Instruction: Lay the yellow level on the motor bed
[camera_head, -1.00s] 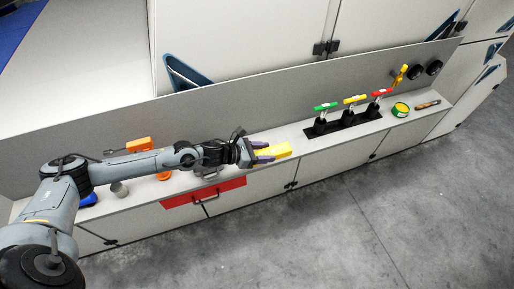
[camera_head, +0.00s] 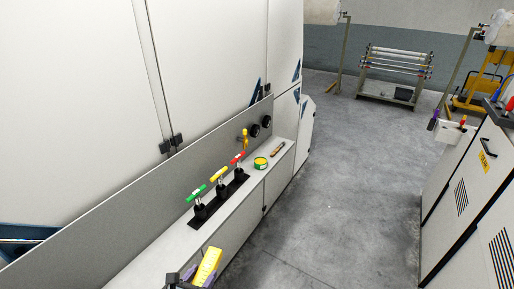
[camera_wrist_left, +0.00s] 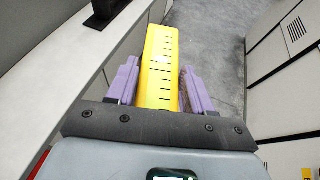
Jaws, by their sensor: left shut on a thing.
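The yellow level (camera_head: 208,265) is at the bottom of the head view, held by my left gripper (camera_head: 192,281). In the left wrist view, the purple fingers of my left gripper (camera_wrist_left: 160,88) are on either side of the level (camera_wrist_left: 160,60), which points away from the wrist and has dark marks along its top. The level is beside the ledge, with grey floor beyond it. I cannot pick out a motor bed for certain in these views. My right gripper is not in view.
A narrow ledge (camera_head: 165,252) carries green, yellow and red handled levers (camera_head: 220,174), a green-and-yellow tape roll (camera_head: 261,163) and a brown-handled tool (camera_head: 278,150). White cabinets (camera_head: 485,170) stand at right. A rack (camera_head: 395,75) is at the back. The floor (camera_head: 330,180) between is clear.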

